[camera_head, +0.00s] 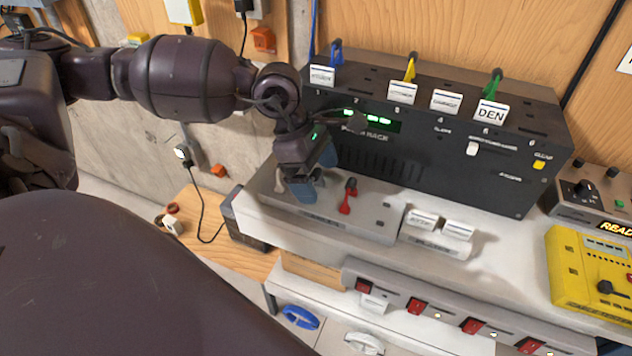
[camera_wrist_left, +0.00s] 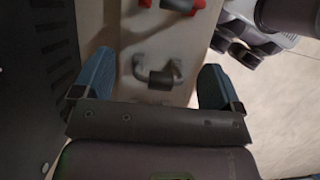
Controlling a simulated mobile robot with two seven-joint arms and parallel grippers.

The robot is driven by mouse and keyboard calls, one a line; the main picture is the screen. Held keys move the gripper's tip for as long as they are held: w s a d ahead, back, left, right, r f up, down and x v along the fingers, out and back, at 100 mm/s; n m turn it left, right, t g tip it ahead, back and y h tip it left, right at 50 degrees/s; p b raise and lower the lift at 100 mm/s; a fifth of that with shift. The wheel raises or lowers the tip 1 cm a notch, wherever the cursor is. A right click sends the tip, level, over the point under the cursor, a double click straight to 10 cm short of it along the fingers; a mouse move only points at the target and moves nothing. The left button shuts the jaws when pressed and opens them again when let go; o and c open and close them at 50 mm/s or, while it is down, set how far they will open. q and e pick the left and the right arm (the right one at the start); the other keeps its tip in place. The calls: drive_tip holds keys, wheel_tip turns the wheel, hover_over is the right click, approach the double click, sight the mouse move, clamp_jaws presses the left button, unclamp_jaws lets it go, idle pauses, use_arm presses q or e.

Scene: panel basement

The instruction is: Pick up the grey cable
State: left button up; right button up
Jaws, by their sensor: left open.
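A short grey cable (camera_wrist_left: 158,75) with a dark middle lies bent on a grey tray (camera_head: 372,222), between and beyond my left gripper's fingers in the wrist view. In the head view a bit of grey (camera_head: 280,182) beside the gripper may be its end; the rest is hidden. My left gripper (camera_head: 315,176) is open above the tray, its blue fingers apart, with nothing visibly held; it also shows in the wrist view (camera_wrist_left: 153,82). A red cable (camera_head: 347,197) lies on the tray just right of the gripper. My right gripper is not in view.
A black patch panel (camera_head: 440,140) with blue, yellow and green plugs stands close behind the gripper. A white label holder (camera_head: 437,240) is right of the tray. A yellow device (camera_head: 590,280) sits far right. A power strip (camera_head: 440,310) with red switches runs along the front.

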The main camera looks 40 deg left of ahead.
sight(319, 172)
use_arm(q)
drive_tip(key=shift+x, duration=0.75)
drive_tip(key=shift+c, duration=0.2)
drive_tip(key=c, duration=1)
drive_tip(key=shift+r, duration=0.1)
wheel_tip(319, 172, up, 20)
drive_tip(key=shift+f+p, duration=0.1)
drive_tip(key=shift+p, duration=0.3)
